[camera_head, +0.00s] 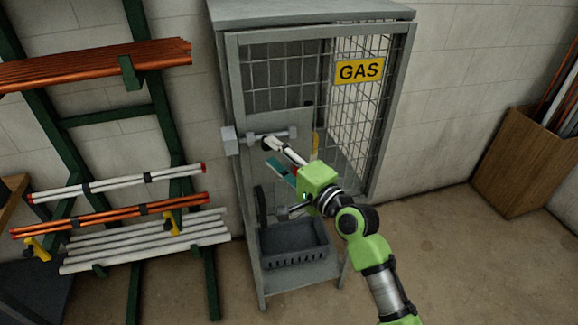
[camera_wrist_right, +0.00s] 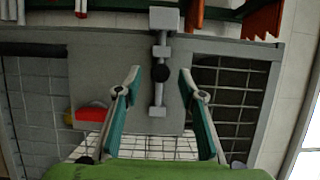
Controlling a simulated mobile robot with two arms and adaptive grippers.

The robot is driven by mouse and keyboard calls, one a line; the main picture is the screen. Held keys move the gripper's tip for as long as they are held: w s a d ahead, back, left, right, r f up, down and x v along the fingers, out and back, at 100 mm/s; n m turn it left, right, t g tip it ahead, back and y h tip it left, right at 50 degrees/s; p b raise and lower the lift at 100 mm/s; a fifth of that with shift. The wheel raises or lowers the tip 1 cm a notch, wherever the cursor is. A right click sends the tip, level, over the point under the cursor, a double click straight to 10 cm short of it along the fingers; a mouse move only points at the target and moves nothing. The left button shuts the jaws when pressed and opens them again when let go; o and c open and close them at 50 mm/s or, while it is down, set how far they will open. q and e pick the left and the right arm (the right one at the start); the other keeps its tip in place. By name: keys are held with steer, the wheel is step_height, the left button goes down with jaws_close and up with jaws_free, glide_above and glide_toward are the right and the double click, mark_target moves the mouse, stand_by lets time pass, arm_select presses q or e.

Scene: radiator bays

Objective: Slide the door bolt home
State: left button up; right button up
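The door bolt (camera_head: 278,134) is a grey bar on a grey plate on the cage door; it also shows in the right wrist view (camera_wrist_right: 158,95), with a dark round knob (camera_wrist_right: 161,73). A light grey block (camera_head: 229,140) stands on the frame at the bolt's left end; it is at the top in the wrist view (camera_wrist_right: 164,18). I cannot tell whether the bar enters the block. My right gripper (camera_head: 270,153) is open just below the bolt. In the wrist view its teal-padded fingertips (camera_wrist_right: 161,74) appear on either side of the knob, not touching it. My left gripper is not in view.
The mesh cage (camera_head: 228,85) carries a yellow GAS sign (camera_head: 359,70). A dark tray (camera_head: 290,255) sits low in it. A pipe rack (camera_head: 60,122) stands left, and a wooden bin (camera_head: 515,165) right. A red and yellow part (camera_wrist_right: 88,112) is left of the fingers. The floor front right is clear.

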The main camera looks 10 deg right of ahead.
steer(key=v, duration=0.7)
steer(key=shift+s+a, duration=0.1)
steer(key=shift+a, duration=0.05)
steer(key=s+d+f+n+g+h+b, duration=0.1)
steer(key=d+f+g+h, duration=0.15)
steer(key=f, duration=1.45)
steer(key=s+d+f+n+g+h+b, duration=0.2)
steer(key=d+f+h, duration=0.1)
steer(key=f, duration=1.4)
steer(key=s+d+f+n+g+h+b, duration=0.1)
steer(key=s+d+f+n+g, duration=0.1)
steer(key=s+f, duration=0.65)
steer(key=s+d+f+n+g+h, duration=0.15)
steer(key=s+f, duration=0.35)
steer(key=f, duration=0.7)
steer(key=s+d+f+n+g, duration=0.1)
steer(key=s+f+n+g, duration=0.1)
steer(key=s+f, duration=0.4)
steer(key=s+d+f+n+g+b, duration=0.1)
steer(key=s+f, duration=0.5)
steer(key=s, duration=1)
steer(key=s+d+f+n+g+h+b, duration=0.1)
steer(key=s+d+f+n+g, duration=0.2)
steer(key=s, duration=0.9)
step_height(320, 180, down, 4)
steer(key=shift+r+n+g, duration=0.2)
steer(key=shift+n+g, duration=0.1)
steer(key=shift+n, duration=0.75)
